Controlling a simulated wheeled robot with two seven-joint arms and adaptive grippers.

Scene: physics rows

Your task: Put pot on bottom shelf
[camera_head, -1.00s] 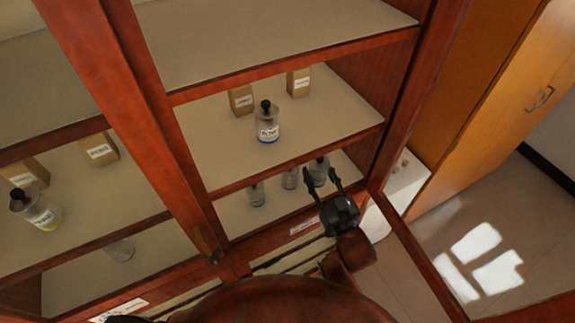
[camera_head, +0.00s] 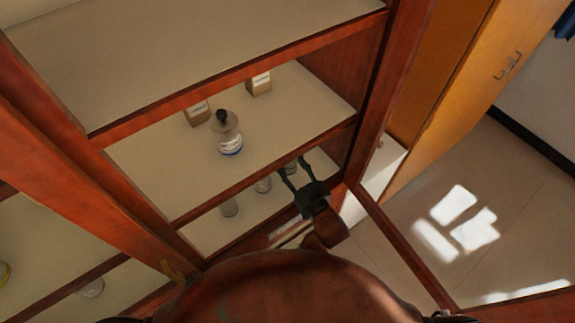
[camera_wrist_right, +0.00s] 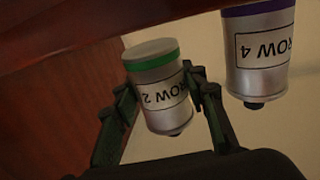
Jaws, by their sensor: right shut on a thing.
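A small silver pot (camera_wrist_right: 160,85) with a green band and a label that seems to read ROW 2 is between the fingers of my right gripper (camera_wrist_right: 162,100). The label appears upside down in the right wrist view. In the head view my right gripper (camera_head: 293,170) reaches into the cabinet at the right end of the bottom shelf (camera_head: 205,232). It is shut on the pot, which is mostly hidden there by the fingers and the shelf edge above. My left gripper is not in view.
A purple-banded pot (camera_wrist_right: 258,55) labelled ROW 4 is close beside the held one. The middle shelf (camera_head: 150,165) holds a glass bottle (camera_head: 227,133) and two small boxes (camera_head: 260,83). A red-brown post (camera_head: 368,90) stands right of the shelves.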

